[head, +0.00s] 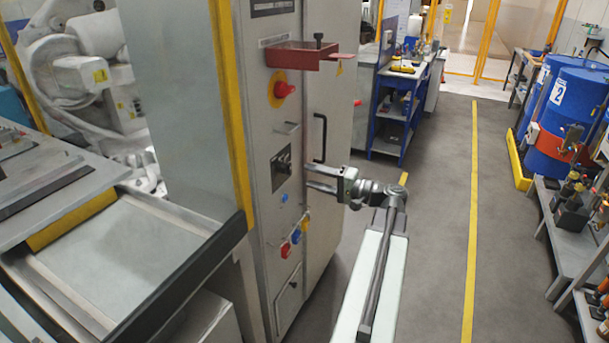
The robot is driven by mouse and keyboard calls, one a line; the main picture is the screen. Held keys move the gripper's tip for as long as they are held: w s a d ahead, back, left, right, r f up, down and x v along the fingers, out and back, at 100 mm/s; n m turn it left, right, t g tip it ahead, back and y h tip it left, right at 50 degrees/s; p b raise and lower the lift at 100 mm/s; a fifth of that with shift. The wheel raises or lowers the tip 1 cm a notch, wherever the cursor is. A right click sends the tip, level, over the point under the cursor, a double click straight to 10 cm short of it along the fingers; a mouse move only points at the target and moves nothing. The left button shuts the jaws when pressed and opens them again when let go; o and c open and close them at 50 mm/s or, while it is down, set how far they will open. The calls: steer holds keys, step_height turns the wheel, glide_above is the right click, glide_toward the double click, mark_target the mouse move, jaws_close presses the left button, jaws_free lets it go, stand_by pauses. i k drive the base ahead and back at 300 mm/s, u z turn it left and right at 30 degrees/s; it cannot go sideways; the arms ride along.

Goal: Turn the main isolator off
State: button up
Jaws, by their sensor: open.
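A grey control cabinet (262,208) stands at the centre in the head view. On its front is a black rotary switch handle (282,168) on a dark square plate, which looks like the main isolator. A red knob (285,89) on a round yellow plate sits higher up. No readable label shows which of the two is the isolator. My gripper (307,176) is open and empty, with its two fingers one above the other. Its fingertips point left at the black handle and appear a little short of it. The exact gap and the handle's angle are hard to tell.
A red bracket (302,56) juts out above the red knob. A black door handle (320,137) stands out near my gripper. Coloured padlock-like tags (296,236) hang lower down. A yellow-edged panel (232,110) is at left.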

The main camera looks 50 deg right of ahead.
mark_target(282, 89)
steer(key=k, duration=1)
